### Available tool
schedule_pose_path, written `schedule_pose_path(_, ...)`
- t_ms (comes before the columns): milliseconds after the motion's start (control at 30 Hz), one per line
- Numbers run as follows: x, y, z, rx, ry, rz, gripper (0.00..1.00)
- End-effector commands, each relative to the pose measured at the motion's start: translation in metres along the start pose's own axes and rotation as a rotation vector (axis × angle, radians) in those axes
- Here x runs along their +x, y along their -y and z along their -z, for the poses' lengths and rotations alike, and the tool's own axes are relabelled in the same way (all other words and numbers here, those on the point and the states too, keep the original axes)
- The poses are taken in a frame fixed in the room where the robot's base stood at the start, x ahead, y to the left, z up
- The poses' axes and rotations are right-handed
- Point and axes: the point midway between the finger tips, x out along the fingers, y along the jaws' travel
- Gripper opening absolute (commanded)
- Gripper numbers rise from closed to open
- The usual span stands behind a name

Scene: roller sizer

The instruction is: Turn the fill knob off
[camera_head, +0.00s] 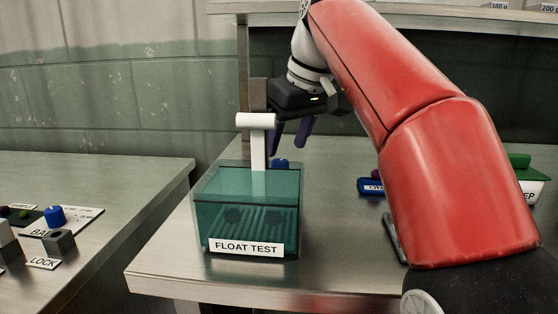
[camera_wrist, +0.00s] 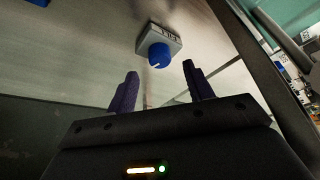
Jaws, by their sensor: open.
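The blue fill knob (camera_wrist: 160,55) sits on a small grey box (camera_wrist: 172,38) with a label that is upside down and hard to read in the wrist view. A pale mark shows on the knob. My gripper (camera_head: 291,140) is open and empty, with purple fingers pointing down above the knob. In the wrist view the knob lies just beyond the gap between the fingertips (camera_wrist: 160,72), apparently not touching them.
The clear green FLOAT TEST tank (camera_head: 225,220) with a white spout (camera_head: 257,121) stands close in front of the knob. A blue ON plate (camera_head: 371,187) lies to the right. A second bench (camera_head: 130,170) with a blue knob (camera_head: 54,215) is at left.

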Motion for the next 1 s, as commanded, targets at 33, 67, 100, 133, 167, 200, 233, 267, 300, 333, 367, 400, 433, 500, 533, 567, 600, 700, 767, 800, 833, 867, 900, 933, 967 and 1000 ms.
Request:
schedule_pose_path(33,0.013,0.001,-0.002,-0.001,0.002,0.001,0.52)
schedule_pose_path(67,0.017,0.001,-0.002,-0.001,0.002,0.001,0.52)
schedule_pose_path(100,0.023,0.001,-0.002,-0.001,0.002,0.001,0.52)
schedule_pose_path(133,0.026,0.001,-0.001,0.0,0.001,0.001,0.52)
schedule_pose_path(167,0.03,0.001,-0.001,-0.001,0.001,0.0,0.52)
schedule_pose_path(200,0.034,0.001,-0.001,0.0,0.001,0.001,0.52)
schedule_pose_path(233,0.036,0.001,-0.001,0.0,0.001,0.001,0.52)
schedule_pose_path(267,0.038,0.0,-0.001,0.0,0.001,0.0,0.52)
schedule_pose_path(300,0.04,0.0,-0.001,0.0,0.0,0.0,0.52)
schedule_pose_path(333,0.041,0.0,-0.001,0.0,-0.001,0.0,0.52)
schedule_pose_path(367,0.042,0.0,0.0,0.0,-0.001,0.0,0.52)
schedule_pose_path(400,0.042,0.0,0.0,0.0,-0.001,0.0,0.52)
schedule_pose_path(433,0.042,0.0,0.0,0.0,-0.001,0.0,0.52)
schedule_pose_path(500,0.042,0.0,0.0,0.0,-0.001,0.0,0.52)
schedule_pose_path(533,0.042,0.0,0.0,0.0,-0.001,0.0,0.52)
schedule_pose_path(567,0.042,0.0,0.0,0.0,-0.001,0.0,0.52)
schedule_pose_path(600,0.042,0.0,0.0,0.0,-0.001,0.0,0.52)
schedule_pose_path(700,0.042,0.0,0.0,0.0,-0.001,0.0,0.4)
schedule_pose_path(767,0.042,0.0,0.0,0.0,-0.001,0.0,0.32)
schedule_pose_path(800,0.042,0.0,0.0,0.0,-0.001,0.0,0.27)
schedule_pose_path(833,0.042,0.0,0.0,0.0,-0.001,0.0,0.23)
schedule_pose_path(867,0.042,0.0,0.0,0.0,-0.001,0.0,0.19)
schedule_pose_path(900,0.042,0.0,0.0,0.0,-0.001,0.0,0.14)
schedule_pose_path(933,0.042,0.0,0.0,0.0,-0.001,0.0,0.1)
schedule_pose_path(967,0.042,0.0,0.0,0.0,-0.001,0.0,0.08)
schedule_pose_path(1000,0.042,0.0,0.0,-0.001,-0.001,0.001,0.08)
